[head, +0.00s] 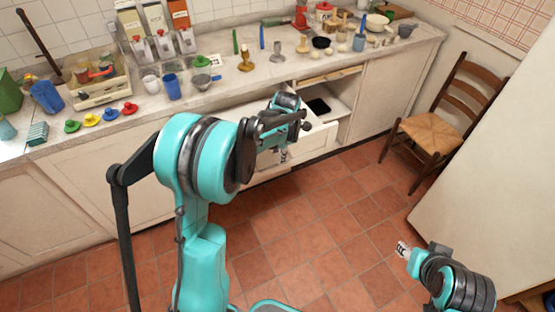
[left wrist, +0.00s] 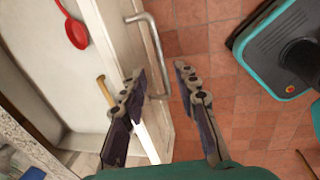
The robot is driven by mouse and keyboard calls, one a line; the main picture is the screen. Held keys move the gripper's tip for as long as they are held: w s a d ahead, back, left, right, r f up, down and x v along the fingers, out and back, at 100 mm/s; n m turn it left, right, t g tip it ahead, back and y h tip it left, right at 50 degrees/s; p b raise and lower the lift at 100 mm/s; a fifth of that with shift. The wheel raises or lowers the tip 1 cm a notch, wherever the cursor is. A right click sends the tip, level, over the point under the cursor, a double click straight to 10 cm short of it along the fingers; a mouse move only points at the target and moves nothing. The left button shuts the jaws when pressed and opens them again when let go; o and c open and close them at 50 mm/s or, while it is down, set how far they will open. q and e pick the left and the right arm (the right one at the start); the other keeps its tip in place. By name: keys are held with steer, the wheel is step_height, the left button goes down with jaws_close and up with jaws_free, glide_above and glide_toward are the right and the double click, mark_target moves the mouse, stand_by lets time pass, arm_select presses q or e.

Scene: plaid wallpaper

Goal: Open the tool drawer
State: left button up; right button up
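The tool drawer stands pulled out under the counter; its white front (head: 312,148) shows in the head view, partly hidden by my left arm. In the left wrist view I see its front panel (left wrist: 118,30), a metal bar handle (left wrist: 156,45) and the pale inside (left wrist: 45,75) with a red spoon-like tool (left wrist: 75,32). My left gripper (left wrist: 159,75) is open at the drawer front, one finger over the panel side and the other out over the floor side. Nothing is between the fingers that I can tell is gripped. My right gripper (head: 403,250) is low at the right, small and unclear.
The counter (head: 215,105) carries many cups, utensils and a tool-filled crate (head: 97,95). An open cubby (head: 335,105) with a dark item is right of the drawer. A wooden chair (head: 435,130) stands at the right. Tiled floor (head: 340,220) is clear between my arms.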

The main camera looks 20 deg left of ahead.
arm_select(q)
step_height(320, 180, up, 6)
steer(key=shift+s+d+r, duration=0.2)
steer(key=shift+s+d, duration=0.2)
steer(key=shift+d, duration=0.05)
steer(key=s+d+r+m+t, duration=0.35)
steer(key=s+r+m, duration=0.25)
steer(key=s+m, duration=0.6)
steer(key=s+d+f+m+t+h, duration=0.1)
steer(key=s+d+m, duration=0.3)
steer(key=s+m, duration=0.6)
steer(key=shift+s+f+m+t+h, duration=0.35)
steer(key=shift+f+m+t, duration=0.35)
steer(key=shift+m, duration=2.2)
